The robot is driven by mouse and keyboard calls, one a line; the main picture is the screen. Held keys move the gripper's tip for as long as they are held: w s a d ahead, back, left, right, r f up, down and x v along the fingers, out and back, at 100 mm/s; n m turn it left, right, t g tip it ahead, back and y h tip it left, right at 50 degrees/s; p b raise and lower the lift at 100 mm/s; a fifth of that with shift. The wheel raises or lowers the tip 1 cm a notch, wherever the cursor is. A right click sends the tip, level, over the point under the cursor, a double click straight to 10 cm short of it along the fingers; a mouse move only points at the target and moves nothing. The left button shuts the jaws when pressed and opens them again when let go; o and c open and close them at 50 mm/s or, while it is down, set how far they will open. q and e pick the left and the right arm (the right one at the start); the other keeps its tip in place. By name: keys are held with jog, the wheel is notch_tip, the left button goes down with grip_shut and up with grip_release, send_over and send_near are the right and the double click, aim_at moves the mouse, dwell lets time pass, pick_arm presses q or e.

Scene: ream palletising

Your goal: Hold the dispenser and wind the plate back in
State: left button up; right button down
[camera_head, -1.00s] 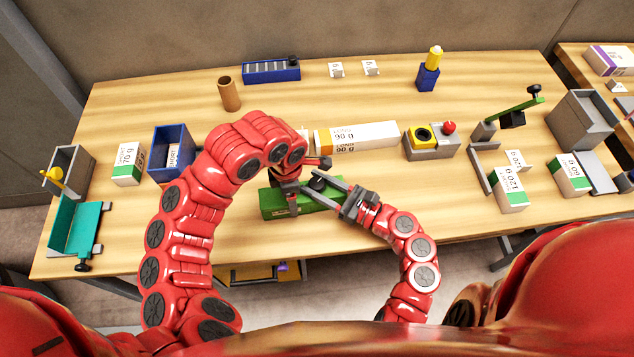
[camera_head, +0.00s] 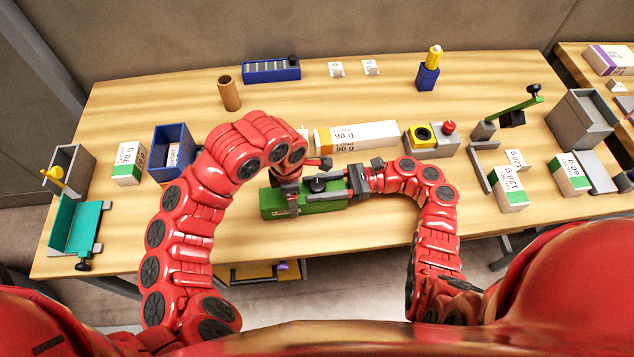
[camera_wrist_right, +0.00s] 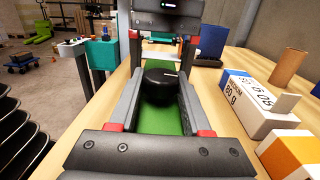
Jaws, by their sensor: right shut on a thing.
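The dispenser is a long green body (camera_head: 322,206) with a round black knob (camera_wrist_right: 160,87) on top, lying near the front middle of the table. My left gripper (camera_head: 291,198) reaches down over its left part, one finger against the near side; the right wrist view shows its fingers on both sides of the green body. My right gripper (camera_head: 330,184) comes in from the right, low over the dispenser, and its fingers are shut on the black knob.
A long white carton (camera_head: 358,136) lies just behind the dispenser. A yellow-and-grey box with a red button (camera_head: 449,127) stands behind and to the right. A blue bin (camera_head: 161,168) is on the left. The table in front of the dispenser is clear.

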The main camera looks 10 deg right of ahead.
aim_at(317, 181)
jog(key=shift+f+g, duration=0.15)
jog(key=shift+g, duration=0.25)
jog(key=shift+w+d+r+n, duration=0.15)
jog(key=shift+w+r+n, duration=0.15)
jog(key=shift+w+r, duration=0.05)
jog(key=shift+c, duration=1.7)
grip_release()
jog(key=shift+r, duration=0.1)
notch_tip(317, 181, up, 10)
jog(key=shift+f, duration=0.1)
